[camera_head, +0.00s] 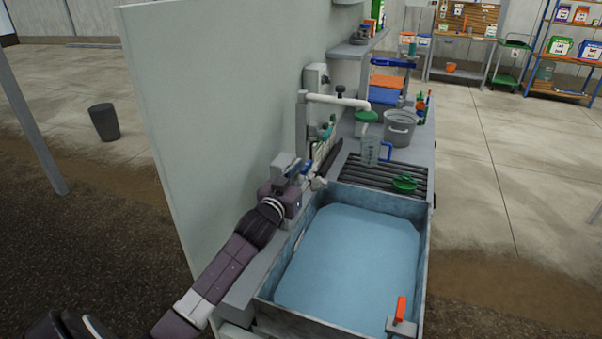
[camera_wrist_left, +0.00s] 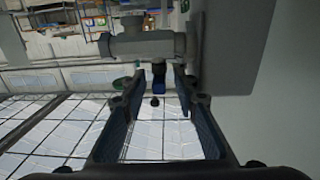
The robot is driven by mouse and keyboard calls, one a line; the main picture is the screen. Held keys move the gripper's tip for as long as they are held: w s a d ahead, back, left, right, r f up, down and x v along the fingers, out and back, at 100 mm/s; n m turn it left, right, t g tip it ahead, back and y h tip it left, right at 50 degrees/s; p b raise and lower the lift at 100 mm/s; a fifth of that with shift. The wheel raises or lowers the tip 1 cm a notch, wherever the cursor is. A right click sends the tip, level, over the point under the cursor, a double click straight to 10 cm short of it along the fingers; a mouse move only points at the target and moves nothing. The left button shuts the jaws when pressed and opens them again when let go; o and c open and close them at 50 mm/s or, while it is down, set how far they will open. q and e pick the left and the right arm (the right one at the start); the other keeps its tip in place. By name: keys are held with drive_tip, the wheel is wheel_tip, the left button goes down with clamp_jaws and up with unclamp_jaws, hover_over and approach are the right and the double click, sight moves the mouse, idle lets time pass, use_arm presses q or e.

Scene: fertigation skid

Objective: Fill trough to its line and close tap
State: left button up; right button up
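The grey metal trough (camera_head: 425,270) holds a wide pool of pale blue water (camera_head: 350,258). No fill line can be made out clearly on its walls. A grey tap (camera_wrist_left: 140,45) on the wall has a dark blue handle (camera_wrist_left: 158,78) below its body. My left gripper (camera_wrist_left: 157,82) is open, its two fingers spread on either side of this handle, with visible gaps. In the head view my left gripper (camera_head: 308,178) is at the wall above the trough's far left corner, partly hiding the tap. Whether water is running cannot be told. My right gripper is out of view.
An orange-topped fitting (camera_head: 401,308) sits on the trough's near edge. Beyond the trough are a slatted rack (camera_head: 365,175), a green item (camera_head: 404,183), a clear jug (camera_head: 371,150) and a grey pot (camera_head: 400,127). A tall panel (camera_head: 220,110) borders my left arm.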

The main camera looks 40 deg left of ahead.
use_arm(q)
drive_tip(key=s+d, duration=0.2)
drive_tip(key=s, duration=0.9)
drive_tip(key=shift+s+d, duration=0.15)
drive_tip(key=shift+s, duration=0.25)
drive_tip(key=shift+f, duration=0.1)
idle(1.1)
